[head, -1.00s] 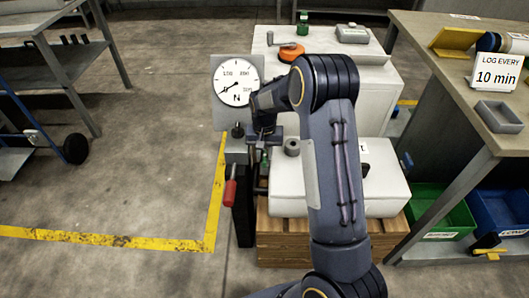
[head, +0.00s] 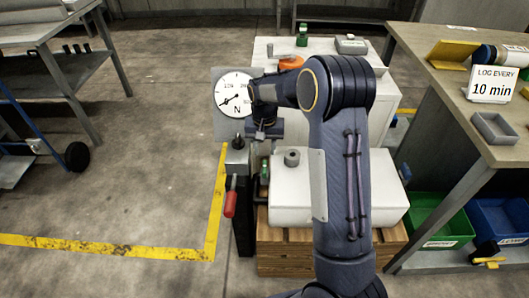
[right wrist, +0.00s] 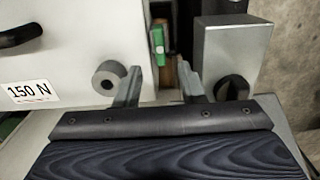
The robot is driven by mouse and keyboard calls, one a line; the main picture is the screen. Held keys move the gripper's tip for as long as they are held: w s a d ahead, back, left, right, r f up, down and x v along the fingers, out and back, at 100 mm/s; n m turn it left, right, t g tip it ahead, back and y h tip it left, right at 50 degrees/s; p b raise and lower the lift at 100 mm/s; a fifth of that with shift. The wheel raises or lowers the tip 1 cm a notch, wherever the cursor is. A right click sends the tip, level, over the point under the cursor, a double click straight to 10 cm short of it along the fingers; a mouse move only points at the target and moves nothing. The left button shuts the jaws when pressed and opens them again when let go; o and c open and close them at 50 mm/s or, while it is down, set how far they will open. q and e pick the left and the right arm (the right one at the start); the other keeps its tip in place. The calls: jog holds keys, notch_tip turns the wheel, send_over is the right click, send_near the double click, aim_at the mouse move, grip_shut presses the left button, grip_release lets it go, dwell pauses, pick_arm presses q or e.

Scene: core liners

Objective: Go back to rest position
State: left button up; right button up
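My right arm comes up from the bottom of the head view and bends over the white machine (head: 290,195). My right gripper (head: 262,150) is beyond the bend, beside the round gauge, and its fingers are partly hidden there. In the right wrist view the two fingers of my right gripper (right wrist: 162,88) stand apart with nothing held between them. A green part (right wrist: 158,45) shows beyond the gap, between the white machine and a grey block (right wrist: 232,45). My left gripper is not in view.
The gauge (head: 234,92) and a red-handled lever (head: 231,198) stand left of the machine. A workbench (head: 440,75) with a "10 min" sign is at right, above green (head: 440,225) and blue (head: 498,218) bins. Floor beyond the yellow line (head: 110,247) is mostly clear.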

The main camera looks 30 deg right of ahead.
dwell(0.5)
jog(key=s+a+r+n+t+y, duration=0.2)
jog(key=s+a+r+t+y, duration=0.15)
jog(key=s+r, duration=0.9)
jog(key=s+a+n+t+p, duration=0.1)
jog(key=s+a, duration=0.3)
jog(key=s, duration=0.4)
jog(key=s+a+n+t, duration=0.15)
jog(key=s+a, duration=0.25)
jog(key=s, duration=0.5)
notch_tip(320, 180, up, 17)
jog(key=p, duration=1.6)
jog(key=shift+w+r, duration=0.15)
